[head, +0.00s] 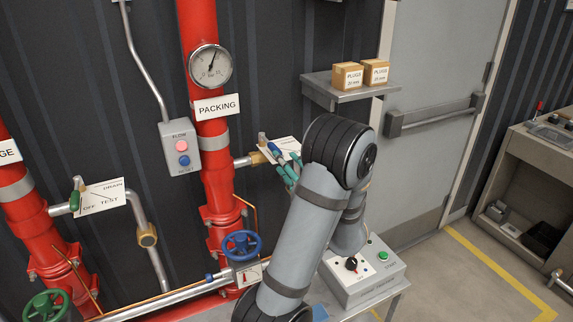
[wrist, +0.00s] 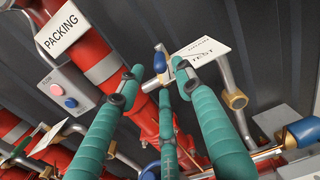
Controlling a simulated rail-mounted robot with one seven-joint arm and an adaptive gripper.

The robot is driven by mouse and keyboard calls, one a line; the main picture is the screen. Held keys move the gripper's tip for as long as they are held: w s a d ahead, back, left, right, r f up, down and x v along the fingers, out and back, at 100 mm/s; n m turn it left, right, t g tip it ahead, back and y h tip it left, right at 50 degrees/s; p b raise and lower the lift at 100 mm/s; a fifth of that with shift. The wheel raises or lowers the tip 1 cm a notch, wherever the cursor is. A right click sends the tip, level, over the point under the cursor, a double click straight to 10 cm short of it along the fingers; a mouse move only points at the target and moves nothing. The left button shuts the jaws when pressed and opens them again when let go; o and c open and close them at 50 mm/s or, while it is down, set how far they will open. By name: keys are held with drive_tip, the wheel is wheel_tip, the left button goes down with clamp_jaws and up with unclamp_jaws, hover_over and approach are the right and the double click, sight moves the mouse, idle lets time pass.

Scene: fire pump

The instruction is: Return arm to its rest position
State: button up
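My gripper (head: 279,164) has teal fingers and is raised in front of the red PACKING pipe, beside a small brass drain valve (head: 257,158) and its white plate (head: 288,147). My grey arm covers part of this area in the head view. In the wrist view my gripper (wrist: 160,76) has its fingers spread apart with no object held between them. The valve's blue-tipped lever (wrist: 160,62) shows between the two upper fingertips. I cannot tell how far it is from the fingers or whether they touch.
The red PACKING pipe (head: 216,170) carries a gauge (head: 210,65). A switch box (head: 180,148) is on the wall. A blue handwheel (head: 241,246) is below. A shelf (head: 352,92) holds two PLUGS boxes. A control box (head: 362,272) stands behind my arm. Open floor lies at right.

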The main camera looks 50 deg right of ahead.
sight(269, 142)
idle(0.7)
drive_tip(key=x, duration=1.2)
drive_tip(key=shift+s, duration=0.15)
